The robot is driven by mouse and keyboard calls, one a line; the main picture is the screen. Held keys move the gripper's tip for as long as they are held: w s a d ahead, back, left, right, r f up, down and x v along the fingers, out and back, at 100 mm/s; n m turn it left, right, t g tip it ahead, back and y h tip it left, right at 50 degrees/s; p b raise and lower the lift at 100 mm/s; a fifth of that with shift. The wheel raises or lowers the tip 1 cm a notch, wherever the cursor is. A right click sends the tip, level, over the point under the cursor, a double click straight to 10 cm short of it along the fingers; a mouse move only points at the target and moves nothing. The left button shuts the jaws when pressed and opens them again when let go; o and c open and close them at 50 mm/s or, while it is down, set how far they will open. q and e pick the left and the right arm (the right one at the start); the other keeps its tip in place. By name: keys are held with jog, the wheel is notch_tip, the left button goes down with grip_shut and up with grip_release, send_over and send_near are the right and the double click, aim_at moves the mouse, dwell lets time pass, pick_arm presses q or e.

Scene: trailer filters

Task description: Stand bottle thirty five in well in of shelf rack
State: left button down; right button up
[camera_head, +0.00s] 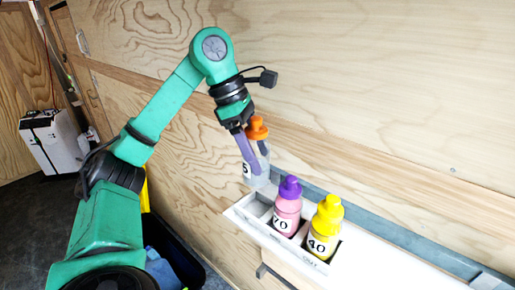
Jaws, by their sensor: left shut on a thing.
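My left gripper (250,158) is shut on a pale grey bottle (260,179) with an orange cap. The bottle is roughly upright, and its label shows only a 5; the rest of the number is hidden. It is held above and behind the left end of the white shelf rack (240,213); I cannot tell whether its base touches the rack. The rack's left well (256,208) appears empty. The small lettering on the rack's front is too blurred to read surely. My right gripper is not in view.
A pink bottle (287,208) marked 70 with a purple cap stands in the middle well. A yellow bottle (325,228) marked 40 stands in the right well. A plywood wall (380,90) rises close behind. A dark bin (185,255) stands below left.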

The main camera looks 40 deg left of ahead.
pick_arm(q)
notch_tip(320, 180, down, 10)
jog(key=b, duration=0.8)
jog(key=shift+r, duration=0.15)
grip_release()
jog(key=shift+s, duration=0.1)
